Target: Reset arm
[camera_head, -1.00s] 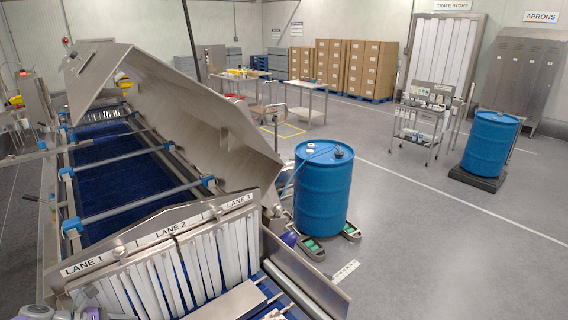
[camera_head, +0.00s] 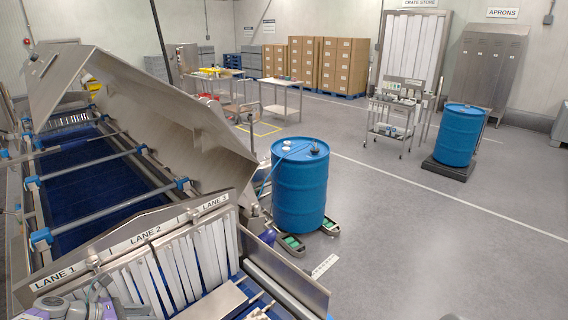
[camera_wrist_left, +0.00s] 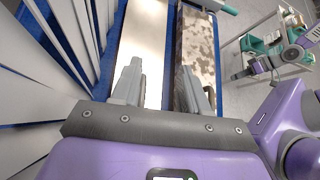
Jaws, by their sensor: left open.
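My left arm (camera_head: 85,308) shows at the bottom left of the head view, in front of the strip curtain under the lane signs. Its fingertips cannot be made out there. In the left wrist view my left gripper (camera_wrist_left: 166,82) is open, with two grey fingers apart. Nothing is seen held between them. Below the fingers lie a pale plate (camera_wrist_left: 142,30) and a mottled metal strip (camera_wrist_left: 200,45) over blue belt. A grey and purple part at the upper right of the wrist view looks like my right arm (camera_wrist_left: 280,57). Its jaws are too small to read.
White curtain strips (camera_head: 180,262) hang close to my left arm; they fill the left of the wrist view. The tunnel's raised metal cover (camera_head: 150,105) stands behind. A blue drum (camera_head: 299,190) stands right of the conveyor, another (camera_head: 459,135) farther right. Floor (camera_head: 430,240) between is clear.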

